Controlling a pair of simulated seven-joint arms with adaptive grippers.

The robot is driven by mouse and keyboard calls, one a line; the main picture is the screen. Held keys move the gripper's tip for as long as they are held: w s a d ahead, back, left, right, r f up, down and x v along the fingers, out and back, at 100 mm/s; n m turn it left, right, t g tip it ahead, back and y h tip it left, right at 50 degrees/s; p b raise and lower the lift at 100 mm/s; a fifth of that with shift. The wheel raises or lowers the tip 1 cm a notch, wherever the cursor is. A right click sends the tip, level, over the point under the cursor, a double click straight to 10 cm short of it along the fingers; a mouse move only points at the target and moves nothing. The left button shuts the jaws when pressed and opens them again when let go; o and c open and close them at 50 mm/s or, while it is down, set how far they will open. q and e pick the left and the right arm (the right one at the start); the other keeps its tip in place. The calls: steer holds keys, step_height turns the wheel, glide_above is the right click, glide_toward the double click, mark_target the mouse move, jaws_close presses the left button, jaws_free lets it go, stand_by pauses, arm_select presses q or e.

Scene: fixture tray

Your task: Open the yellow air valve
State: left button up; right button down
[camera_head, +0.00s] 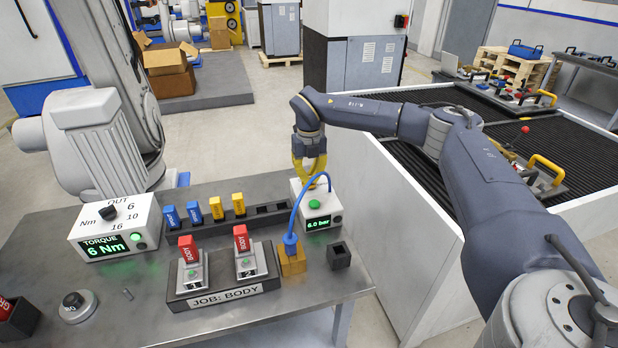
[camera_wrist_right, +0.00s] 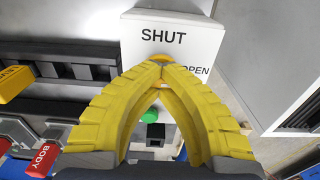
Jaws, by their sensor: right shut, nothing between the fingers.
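The air unit is a white box (camera_head: 327,210) at the right back of the bench. Its display reads 6.0 bar, with a green button (camera_head: 314,204) above it. The right wrist view shows the box top (camera_wrist_right: 155,30) marked SHUT and OPEN. A small orange-yellow part of the valve (camera_wrist_right: 158,57) shows at my fingertips; the rest is hidden. My right gripper (camera_head: 312,184) has yellow fingers, pointing down over the box. It also fills the right wrist view (camera_wrist_right: 160,68), its tips together with nothing between them. I cannot tell whether they touch the valve. My left gripper is not in view.
A blue hose (camera_head: 297,205) arches from the box to a yellow block (camera_head: 292,262). A dark rack (camera_head: 270,213) with blue and yellow pieces stands left of the box. The JOB: BODY fixture (camera_head: 222,290) and torque box (camera_head: 113,228) stand on the bench.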

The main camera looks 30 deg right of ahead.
mark_target(310, 177)
steer(key=c, duration=2.2)
jaws_free()
steer(key=c, duration=1.5)
jaws_free()
steer(key=shift+o, duration=0.2)
steer(key=o, duration=0.7)
steer(key=shift+w+a, duration=0.1)
steer(key=shift+s+d, duration=0.2)
steer(key=shift+d, duration=0.2)
steer(key=shift+w+a, duration=0.1)
steer(key=shift+a, duration=0.1)
step_height(310, 177, up, 12)
